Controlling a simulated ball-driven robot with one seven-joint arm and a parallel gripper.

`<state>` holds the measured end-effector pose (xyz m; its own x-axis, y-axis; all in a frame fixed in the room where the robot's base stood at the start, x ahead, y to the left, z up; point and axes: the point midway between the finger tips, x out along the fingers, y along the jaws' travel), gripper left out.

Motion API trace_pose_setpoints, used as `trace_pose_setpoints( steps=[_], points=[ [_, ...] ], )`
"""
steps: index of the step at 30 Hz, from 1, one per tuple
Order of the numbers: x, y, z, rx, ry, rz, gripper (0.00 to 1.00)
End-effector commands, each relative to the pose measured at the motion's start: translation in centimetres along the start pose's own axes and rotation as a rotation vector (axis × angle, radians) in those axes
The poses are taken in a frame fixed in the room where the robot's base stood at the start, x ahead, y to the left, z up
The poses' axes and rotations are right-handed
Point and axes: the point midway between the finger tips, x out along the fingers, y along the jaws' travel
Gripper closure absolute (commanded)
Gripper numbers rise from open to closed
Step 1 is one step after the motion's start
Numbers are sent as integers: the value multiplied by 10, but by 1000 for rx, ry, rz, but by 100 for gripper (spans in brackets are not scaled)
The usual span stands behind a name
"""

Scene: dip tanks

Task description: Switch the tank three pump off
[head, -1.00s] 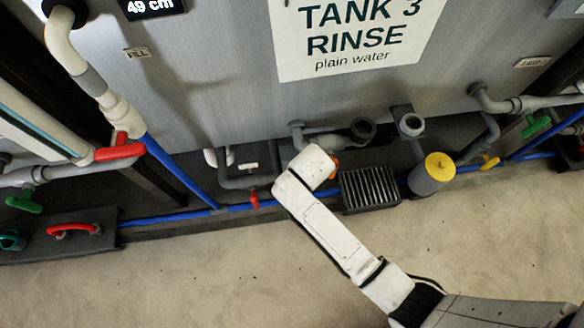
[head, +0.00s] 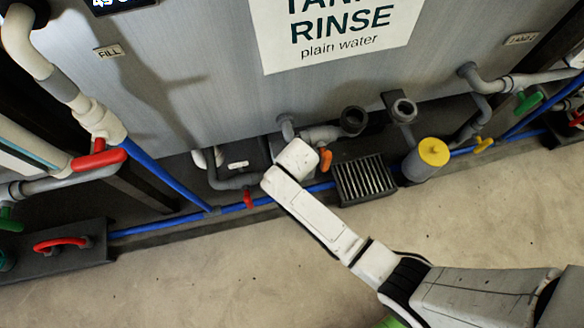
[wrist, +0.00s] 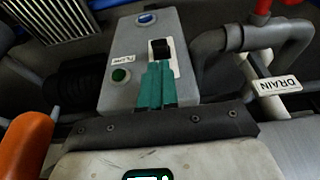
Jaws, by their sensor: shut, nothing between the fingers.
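The tank three front (head: 200,90) carries a sign (head: 335,45) whose visible text reads "RINSE plain water". In the wrist view a grey pump box (wrist: 118,92) has a black rocker switch (wrist: 160,48) on a pale plate, a green button or lamp (wrist: 121,75) and a blue one (wrist: 147,19). My gripper (wrist: 160,66) has teal fingers pressed together, empty, with tips just at the near edge of the switch. I cannot tell if they touch it, or which way the switch is set. In the head view my arm hides the box and gripper.
An orange handle (wrist: 24,145) is close at left in the wrist view. A pipe with a DRAIN tag (wrist: 278,86) and red handle (wrist: 263,6) is at right. A floor grate (head: 364,180) and yellow-capped cylinder (head: 433,152) stand nearby. The front floor (head: 200,275) is clear.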

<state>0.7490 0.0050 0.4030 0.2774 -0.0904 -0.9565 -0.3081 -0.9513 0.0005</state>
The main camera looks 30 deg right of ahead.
Motion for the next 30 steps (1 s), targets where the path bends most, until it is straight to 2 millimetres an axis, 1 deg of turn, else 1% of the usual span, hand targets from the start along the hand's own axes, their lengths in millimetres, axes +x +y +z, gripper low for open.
trace_pose_setpoints(
  steps=[1, 3, 6, 9, 13, 23, 30],
  points=[
    [13, 0, 1, 1, -1, 1, 100],
    [23, 0, 0, 1, 0, 0, 100],
    [34, 0, 0, 1, 0, 1, 100],
    [41, 0, 0, 1, 1, 0, 100],
    [44, 0, 0, 1, 0, 0, 100],
    [44, 0, 0, 1, 2, 0, 100],
    [46, 0, 4, -1, 42, 0, 100]
  ],
)
